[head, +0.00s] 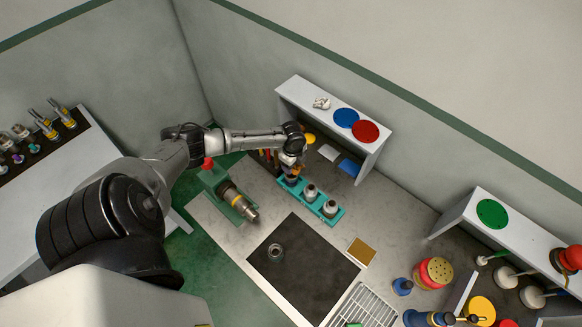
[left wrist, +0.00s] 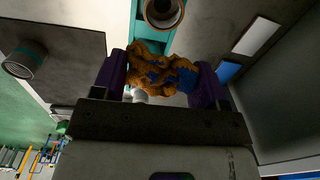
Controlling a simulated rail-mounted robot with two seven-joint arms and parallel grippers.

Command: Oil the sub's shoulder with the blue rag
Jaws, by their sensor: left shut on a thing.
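My left gripper (head: 292,172) is over the left end of the teal rack (head: 342,216). In the left wrist view its purple fingers (left wrist: 160,80) are shut on a crumpled rag (left wrist: 158,72), mostly orange-brown with blue patches. Grey metal fittings (head: 310,192) stand in the rack; one round, open-topped fitting (left wrist: 163,12) shows just beyond the rag. A green vise (head: 215,182) holds a horizontal metal pipe piece (head: 240,202) with a yellow band. A short metal fitting (head: 275,252) stands on the black mat (head: 305,272). I cannot tell which piece is the sub. My right gripper is out of view.
A white shelf (head: 288,88) with blue (head: 346,118) and red (head: 365,131) discs stands close behind the rack. A tan pad (head: 361,251), a wire grid (head: 365,308) and a perforated yellow-topped can (head: 434,272) lie to the right. Most of the black mat is clear.

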